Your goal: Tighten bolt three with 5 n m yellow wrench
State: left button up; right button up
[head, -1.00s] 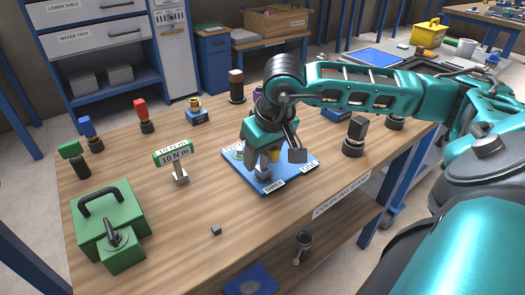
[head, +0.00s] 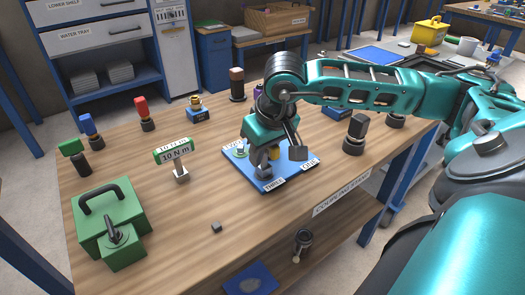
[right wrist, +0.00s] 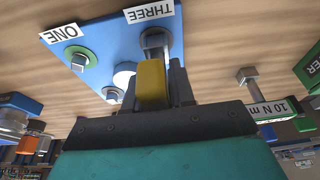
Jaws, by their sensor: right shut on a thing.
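My right gripper (head: 266,160) points down over the blue plate (head: 262,178) on the wooden table. In the right wrist view its dark fingers (right wrist: 160,85) are shut on a yellow wrench (right wrist: 151,84). The wrench's grey lower end (right wrist: 155,42) is beside the label THREE (right wrist: 149,12), at the bolt three position. The bolt itself is hidden, so I cannot tell how fully the socket sits on it. Bolt one (right wrist: 80,61), with a green ring, stands by the label ONE (right wrist: 61,32). My left gripper is out of view.
A green-headed 10 N m wrench (head: 175,155) stands left of the plate. A green case (head: 108,222) is at the front left, with a small dark cube (head: 216,228) near the front edge. Dark posts (head: 355,136) stand to the right. The table between them is clear.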

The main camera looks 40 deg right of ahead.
grip_shut()
jog(key=m, duration=0.3)
jog(key=shift+f+h+b, duration=0.1)
jog(key=shift+h+b, duration=0.3)
jog(key=shift+d+m+g+h, duration=0.1)
jog(key=shift+m+g+h, duration=0.25)
jog(key=shift+m, duration=1.05)
